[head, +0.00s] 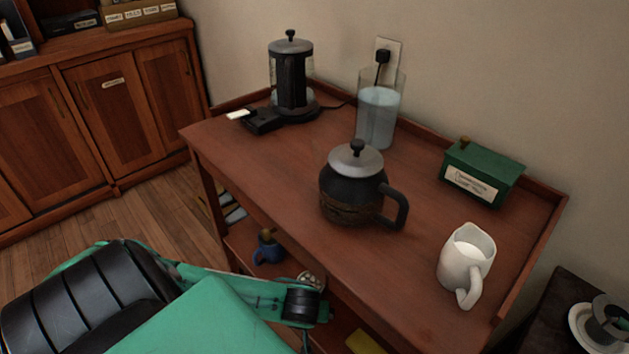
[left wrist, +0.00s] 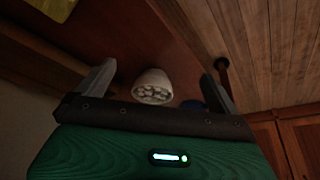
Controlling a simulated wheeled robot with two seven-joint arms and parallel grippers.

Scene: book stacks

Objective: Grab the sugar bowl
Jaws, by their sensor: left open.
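The sugar bowl (left wrist: 152,88) is a small white bowl filled with sugar cubes. In the left wrist view it sits on a brown wooden surface, between the lines of my gripper's fingers. In the head view the bowl (head: 312,280) shows on the lower shelf of the side table, just behind my left wrist and partly hidden by it. My left gripper (left wrist: 160,75) is open, with one finger to each side of the bowl; I cannot tell whether either touches it. Its fingers are not clear in the head view. My right gripper is not in view.
A blue mug (head: 267,250) stands on the lower shelf near the bowl. The tabletop above holds a dark pot (head: 350,190), a white creamer (head: 466,262), a water pitcher (head: 379,118), a kettle (head: 291,80) and a green box (head: 483,172). A yellow item (head: 364,343) lies low down.

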